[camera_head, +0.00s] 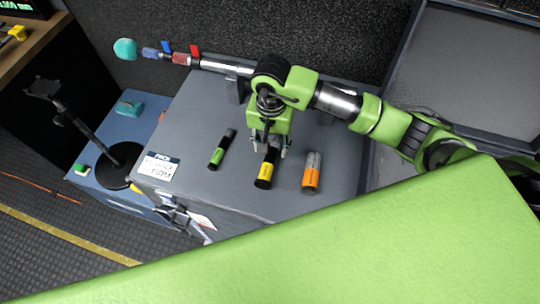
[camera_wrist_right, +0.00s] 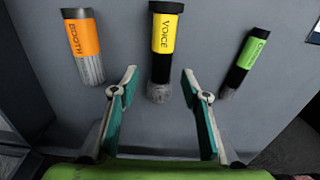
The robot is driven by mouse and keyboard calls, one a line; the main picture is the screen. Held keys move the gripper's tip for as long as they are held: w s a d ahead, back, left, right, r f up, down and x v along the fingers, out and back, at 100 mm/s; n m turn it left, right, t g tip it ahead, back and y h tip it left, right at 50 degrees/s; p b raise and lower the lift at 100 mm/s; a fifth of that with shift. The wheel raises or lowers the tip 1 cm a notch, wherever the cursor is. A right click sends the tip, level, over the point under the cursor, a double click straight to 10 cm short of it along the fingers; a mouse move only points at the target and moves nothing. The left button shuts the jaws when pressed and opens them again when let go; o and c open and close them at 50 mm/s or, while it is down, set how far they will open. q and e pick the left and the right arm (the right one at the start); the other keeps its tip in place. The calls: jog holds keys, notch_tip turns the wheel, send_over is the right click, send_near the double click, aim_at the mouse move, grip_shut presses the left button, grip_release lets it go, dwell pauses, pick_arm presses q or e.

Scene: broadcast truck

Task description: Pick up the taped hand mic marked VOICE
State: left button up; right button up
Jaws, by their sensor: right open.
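The VOICE mic is black with a yellow band (camera_wrist_right: 164,33) and a grey mesh head; it lies on the grey case, between an orange-banded mic and a green-banded mic. In the head view the yellow-banded mic (camera_head: 264,170) shows partly under my right gripper (camera_head: 268,152). In the right wrist view my right gripper (camera_wrist_right: 159,74) is open and empty, with one finger on each side of the VOICE mic's mesh head and space on both sides. Whether the fingers are level with the mic or above it, I cannot tell. My left gripper is out of view.
The orange mic marked BOOTH (camera_wrist_right: 83,38) and the green-banded mic (camera_wrist_right: 248,58) lie close on either side. The case top (camera_head: 190,130) is otherwise mostly clear. A rod with a teal ball end (camera_head: 125,48) lies behind; a black stand (camera_head: 122,165) is at left.

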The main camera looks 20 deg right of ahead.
aim_at(270, 156)
notch_tip(270, 156, down, 5)
jog(key=shift+a+r+p, duration=0.1)
jog(key=shift+a+p, duration=0.05)
jog(key=shift+p, duration=0.9)
jog(key=shift+f, duration=0.3)
grip_shut()
